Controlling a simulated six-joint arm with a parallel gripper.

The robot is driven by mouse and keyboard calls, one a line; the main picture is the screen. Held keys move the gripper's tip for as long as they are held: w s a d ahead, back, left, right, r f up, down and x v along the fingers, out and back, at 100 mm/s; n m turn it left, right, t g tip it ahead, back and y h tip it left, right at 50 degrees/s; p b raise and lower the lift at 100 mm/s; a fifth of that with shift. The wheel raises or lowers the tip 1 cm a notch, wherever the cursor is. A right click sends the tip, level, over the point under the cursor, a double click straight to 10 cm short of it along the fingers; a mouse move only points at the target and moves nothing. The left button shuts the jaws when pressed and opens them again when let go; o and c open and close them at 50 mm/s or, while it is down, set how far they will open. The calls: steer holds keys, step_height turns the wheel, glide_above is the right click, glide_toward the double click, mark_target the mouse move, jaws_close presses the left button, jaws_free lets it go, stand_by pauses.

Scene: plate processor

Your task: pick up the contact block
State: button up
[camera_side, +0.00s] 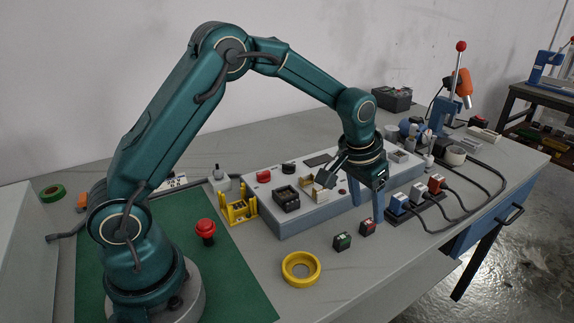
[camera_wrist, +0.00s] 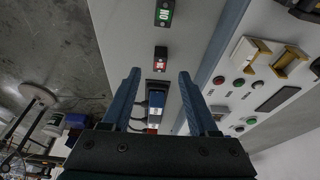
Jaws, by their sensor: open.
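Two small blocks lie apart on the grey bench in front of the control box. One is black with a green face marked NO (camera_side: 342,241); the other is black with a red face (camera_side: 367,227). In the wrist view the green-faced block (camera_wrist: 164,13) is at the top, and the red-faced block (camera_wrist: 160,60) shows between and just beyond my fingertips. My gripper (camera_side: 366,207) points down with its blue fingers apart and empty, near the red-faced block. The open fingers also show in the wrist view (camera_wrist: 160,76). Which block is meant cannot be told.
A grey control box (camera_side: 300,215) with buttons and open blocks stands just behind my fingers. A row of plugged connectors (camera_side: 415,199) with cables lies to the right. A yellow ring (camera_side: 301,269) and a red mushroom button (camera_side: 205,230) are to the left. The bench's front edge is near.

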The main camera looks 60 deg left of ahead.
mark_target(368, 222)
steer(key=shift+x, duration=2.4)
jaws_close()
